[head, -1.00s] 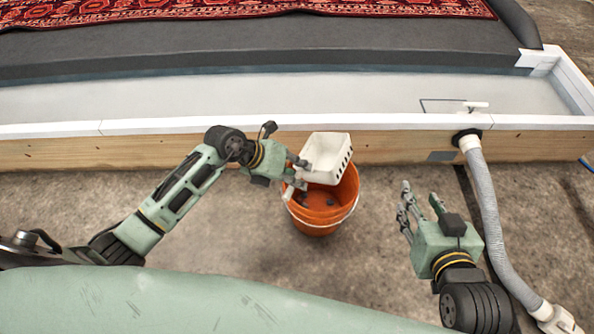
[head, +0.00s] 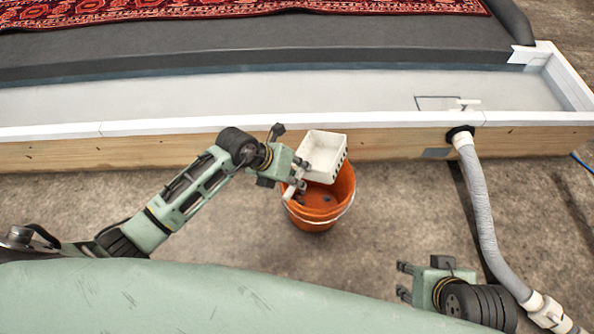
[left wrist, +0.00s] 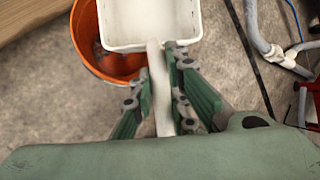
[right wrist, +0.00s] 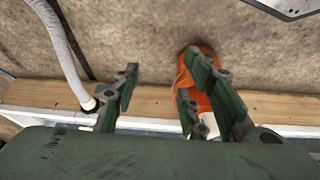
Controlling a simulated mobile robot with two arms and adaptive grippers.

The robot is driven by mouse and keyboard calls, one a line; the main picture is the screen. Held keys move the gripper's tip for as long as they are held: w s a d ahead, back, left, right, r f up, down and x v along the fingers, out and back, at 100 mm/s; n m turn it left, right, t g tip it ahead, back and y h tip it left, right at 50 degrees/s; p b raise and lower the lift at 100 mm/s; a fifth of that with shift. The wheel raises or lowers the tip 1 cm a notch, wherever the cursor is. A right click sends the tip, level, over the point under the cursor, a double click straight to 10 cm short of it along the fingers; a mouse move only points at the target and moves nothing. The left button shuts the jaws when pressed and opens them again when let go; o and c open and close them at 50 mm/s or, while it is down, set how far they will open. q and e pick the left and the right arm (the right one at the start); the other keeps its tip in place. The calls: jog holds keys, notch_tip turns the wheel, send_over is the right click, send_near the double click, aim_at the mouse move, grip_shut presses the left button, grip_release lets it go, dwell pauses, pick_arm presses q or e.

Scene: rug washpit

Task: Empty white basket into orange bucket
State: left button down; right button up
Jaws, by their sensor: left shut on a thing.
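The white basket (head: 323,150) hangs over the orange bucket (head: 316,217), tilted, with its pale inside facing up in the head view. I see no loose things in its visible part. My left gripper (head: 298,180) is shut on the basket's white handle, which also shows between the fingers in the left wrist view (left wrist: 160,95). The bucket stands upright on the floor against the wooden wall, with a few small dark things (head: 326,199) inside. The basket hides the bucket's back part. My right gripper (head: 404,282) is open and empty, right of and nearer than the bucket.
A wooden-sided wash pit (head: 200,149) with a white rim runs behind the bucket. A grey hose (head: 479,210) comes from its wall and runs along the floor at the right. A red patterned rug (head: 130,10) lies at the back. The floor left of the bucket is clear.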

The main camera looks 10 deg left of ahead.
pick_arm(q)
jog(key=shift+d+r, duration=0.1)
jog(key=shift+r, duration=0.1)
jog(key=p, duration=0.1)
jog(key=r+p, duration=0.1)
jog(key=shift+d+y+p, duration=0.25)
jog(key=shift+y+p, duration=0.05)
jog(key=shift+s+d+m+t+y+p, duration=0.15)
jog(key=shift+d+m+y+p, duration=0.15)
jog(key=shift+y+p, duration=0.4)
jog(key=shift+d+m+t+y+p, duration=0.2)
jog(key=shift+d+y+p, duration=0.15)
jog(key=shift+y+p, duration=0.35)
pick_arm(e)
notch_tip(320, 180, down, 12)
jog(key=g, duration=0.1)
jog(key=shift+s+r+g, duration=0.2)
jog(key=shift+s+g, duration=0.05)
jog(key=shift+g, duration=0.05)
pick_arm(q)
jog(key=shift+f, duration=0.1)
